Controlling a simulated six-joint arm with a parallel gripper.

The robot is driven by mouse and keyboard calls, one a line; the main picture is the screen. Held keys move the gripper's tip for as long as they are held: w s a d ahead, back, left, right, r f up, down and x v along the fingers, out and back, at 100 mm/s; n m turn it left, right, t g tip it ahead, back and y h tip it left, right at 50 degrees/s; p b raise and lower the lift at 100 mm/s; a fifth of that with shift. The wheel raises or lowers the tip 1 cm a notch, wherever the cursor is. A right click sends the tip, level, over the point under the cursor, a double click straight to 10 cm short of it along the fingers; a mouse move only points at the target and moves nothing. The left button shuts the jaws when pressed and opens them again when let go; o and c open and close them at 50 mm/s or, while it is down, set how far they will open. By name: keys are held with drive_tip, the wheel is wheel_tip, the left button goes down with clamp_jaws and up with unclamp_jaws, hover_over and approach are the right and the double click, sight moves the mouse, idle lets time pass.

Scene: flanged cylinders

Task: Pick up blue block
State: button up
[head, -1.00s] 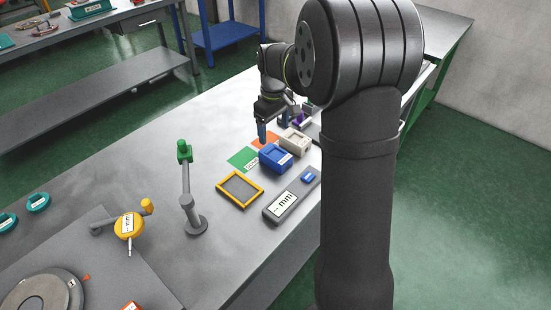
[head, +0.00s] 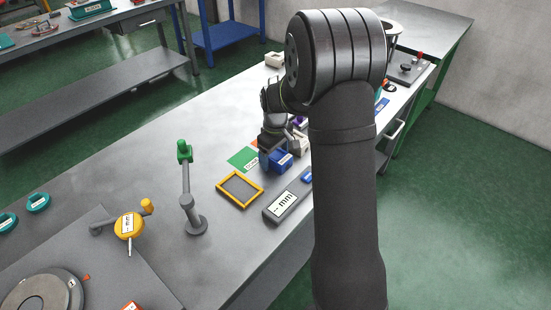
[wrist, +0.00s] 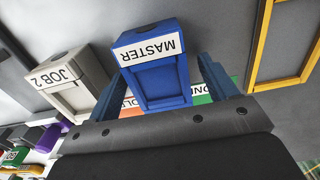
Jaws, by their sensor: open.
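The blue block (head: 280,161) stands on the grey bench in the head view, beside the green and orange mats. In the wrist view the blue block (wrist: 160,80) carries a white "MASTER" label and lies between my two blue fingers. My gripper (wrist: 161,68) is open, with one finger on each side of the block. A gap shows at the right finger; contact at the left finger is unclear. In the head view my gripper (head: 268,158) is down at the block and hides part of it.
A beige "JOB 2" block (wrist: 72,83) stands close beside the blue one. A yellow frame (head: 240,189) and a grey display box (head: 283,206) lie nearby. A grey stand with a green top (head: 185,152) rises to the left. The bench beyond it is clear.

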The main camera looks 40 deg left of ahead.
sight(275, 154)
drive_tip(key=shift+c, duration=0.2)
drive_tip(key=c, duration=1.4)
drive_tip(key=shift+o, duration=0.2)
drive_tip(key=shift+r, duration=0.1)
drive_tip(key=shift+r, duration=0.55)
wheel_tip(275, 154, up, 3)
drive_tip(key=shift+f, duration=0.15)
drive_tip(key=w+d+r, duration=0.4)
drive_tip(key=d+r, duration=0.3)
drive_tip(key=d, duration=0.4)
